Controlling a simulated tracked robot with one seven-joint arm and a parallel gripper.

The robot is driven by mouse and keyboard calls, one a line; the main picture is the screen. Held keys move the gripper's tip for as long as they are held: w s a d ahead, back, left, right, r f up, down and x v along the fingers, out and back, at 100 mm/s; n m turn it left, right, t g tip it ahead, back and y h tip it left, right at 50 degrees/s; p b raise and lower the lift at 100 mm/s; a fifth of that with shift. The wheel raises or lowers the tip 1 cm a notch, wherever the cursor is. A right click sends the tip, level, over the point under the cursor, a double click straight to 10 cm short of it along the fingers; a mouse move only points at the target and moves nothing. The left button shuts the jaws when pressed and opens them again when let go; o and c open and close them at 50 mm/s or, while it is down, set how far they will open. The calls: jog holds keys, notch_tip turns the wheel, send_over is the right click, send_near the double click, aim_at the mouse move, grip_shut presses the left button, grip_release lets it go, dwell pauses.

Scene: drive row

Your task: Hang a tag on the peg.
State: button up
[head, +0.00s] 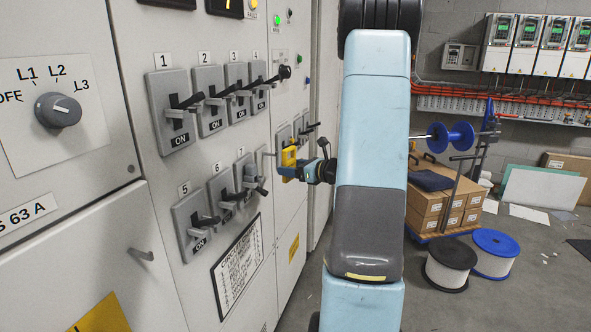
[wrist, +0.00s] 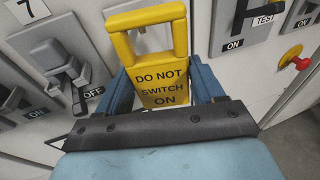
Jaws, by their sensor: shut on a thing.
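The yellow tag (wrist: 162,88) reads "DO NOT SWITCH ON" and has an open loop handle at its top. It is upright between the blue fingers of my gripper (wrist: 165,100), which is shut on it. In the head view the tag (head: 289,158) and my gripper (head: 302,171) are in front of the grey cabinet, to the right of switch 7 (head: 246,177). Switch 7 also shows in the wrist view (wrist: 55,62), with its lever at OFF. A thin bent rod (head: 264,155) stands out near switch 7, just left of the tag. I cannot tell whether it is the peg or touches the tag.
Other switches with black levers (head: 210,98) stick out of the cabinet face. A switch labelled TEST (wrist: 245,22) and a red knob (wrist: 292,57) are right of the tag.

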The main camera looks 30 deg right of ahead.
jog(key=shift+w+a+f, duration=0.25)
jog(key=shift+w+a, duration=0.4)
jog(key=shift+w, duration=0.15)
jog(key=shift+w+a+f, duration=0.2)
jog(key=shift+w+a, duration=0.4)
jog(key=shift+w, duration=0.2)
jog(key=shift+w+a+f, duration=0.25)
jog(key=shift+w+a, duration=0.4)
jog(key=shift+w, duration=0.15)
jog(key=o, duration=1.1)
jog(key=shift+s+d, duration=0.1)
